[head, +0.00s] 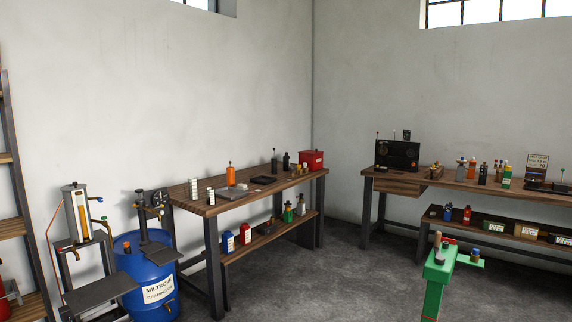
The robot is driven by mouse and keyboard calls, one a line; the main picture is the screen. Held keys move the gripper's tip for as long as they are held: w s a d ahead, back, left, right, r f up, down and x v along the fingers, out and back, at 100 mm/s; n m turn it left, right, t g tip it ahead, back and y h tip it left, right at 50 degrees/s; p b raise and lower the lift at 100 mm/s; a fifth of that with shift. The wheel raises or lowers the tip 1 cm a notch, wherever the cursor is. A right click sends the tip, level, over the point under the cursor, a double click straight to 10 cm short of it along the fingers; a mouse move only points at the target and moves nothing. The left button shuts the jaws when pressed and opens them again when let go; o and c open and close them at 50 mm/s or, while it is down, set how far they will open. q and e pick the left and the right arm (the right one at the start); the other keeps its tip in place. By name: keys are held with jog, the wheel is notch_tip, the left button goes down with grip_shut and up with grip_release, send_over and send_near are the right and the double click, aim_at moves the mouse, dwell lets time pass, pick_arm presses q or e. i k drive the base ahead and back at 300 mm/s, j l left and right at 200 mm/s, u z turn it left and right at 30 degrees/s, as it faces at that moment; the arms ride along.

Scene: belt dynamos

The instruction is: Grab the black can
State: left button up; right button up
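A small dark can-like container (286,161) stands toward the back right of the left workbench, left of a red box. A slim dark upright object (274,163) stands just left of it. Both are far off and small, so I cannot tell for certain which is the black can. Neither of my grippers is in view.
The left workbench (213,210) also holds a red box (312,159) and an orange bottle (231,175). A right workbench (455,184) carries a black radio (397,155) and several bottles. A blue barrel (135,268) and green stand (438,272) flank open grey floor.

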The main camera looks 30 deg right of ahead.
aim_at(286, 158)
jog(key=i+z, duration=0.2)
jog(key=i, duration=0.85)
jog(key=i+z, duration=0.2)
jog(key=i, duration=0.8)
jog(key=i+l+z, duration=0.2)
jog(key=i+z, duration=0.45)
jog(key=z, duration=0.15)
jog(key=i+z, duration=0.4)
jog(key=i+j+z, duration=0.1)
jog(key=i+z, duration=0.55)
jog(key=i, duration=1.5)
jog(key=i+u, duration=0.2)
jog(key=i, duration=0.25)
jog(key=i+l+u, duration=0.15)
jog(key=i, duration=0.3)
jog(key=i+u, duration=0.2)
jog(key=i, duration=0.25)
jog(key=i+l+u, duration=0.2)
jog(key=i, duration=0.25)
